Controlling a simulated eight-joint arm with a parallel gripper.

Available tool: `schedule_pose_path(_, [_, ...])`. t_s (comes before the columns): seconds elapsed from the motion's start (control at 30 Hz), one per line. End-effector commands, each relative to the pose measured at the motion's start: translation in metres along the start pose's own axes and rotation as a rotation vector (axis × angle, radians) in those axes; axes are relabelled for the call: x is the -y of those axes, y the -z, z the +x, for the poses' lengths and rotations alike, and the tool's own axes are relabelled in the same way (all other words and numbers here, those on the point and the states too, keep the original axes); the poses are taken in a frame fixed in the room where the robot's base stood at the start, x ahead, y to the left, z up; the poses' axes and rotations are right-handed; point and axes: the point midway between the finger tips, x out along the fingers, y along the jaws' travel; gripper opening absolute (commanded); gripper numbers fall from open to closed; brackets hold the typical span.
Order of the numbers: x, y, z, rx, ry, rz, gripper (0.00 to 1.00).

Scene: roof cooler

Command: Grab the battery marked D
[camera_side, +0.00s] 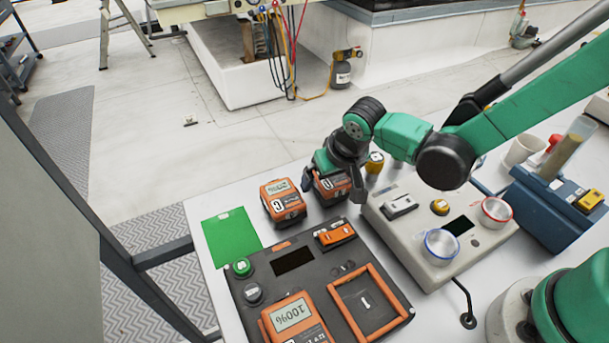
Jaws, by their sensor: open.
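My gripper (332,184) is open and points down, with one finger on each side of an orange and black battery (331,198). The gripper covers the top of that battery, and I cannot read its letter surely. A second orange and black battery (283,203) stands just left of it on the white table, with a small display and a letter that looks like C or G.
The charger has an empty orange-framed bay (367,303) and a green button (242,267). A green card (231,236) lies at the table's left. A beige device (415,238) with two round dials stands close right of the gripper. A blue unit (546,215) is further right.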

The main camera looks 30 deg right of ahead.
Motion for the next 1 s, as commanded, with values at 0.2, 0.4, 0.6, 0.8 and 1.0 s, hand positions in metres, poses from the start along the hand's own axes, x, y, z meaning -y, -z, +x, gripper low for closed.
schedule_pose_path(0.2, [-0.0004, -0.0002, 0.0053, 0.000, 0.000, 0.000, 1.00])
schedule_pose_path(0.4, [-0.0004, -0.0002, 0.0051, 0.000, 0.000, 0.000, 0.89])
schedule_pose_path(0.6, [-0.0003, -0.0001, 0.0049, 0.000, 0.000, -0.001, 0.32])
schedule_pose_path(0.8, [-0.0003, 0.0001, 0.0048, -0.001, 0.000, -0.001, 0.00])
schedule_pose_path(1.0, [-0.0003, 0.0003, 0.0042, -0.001, 0.000, -0.001, 0.00])
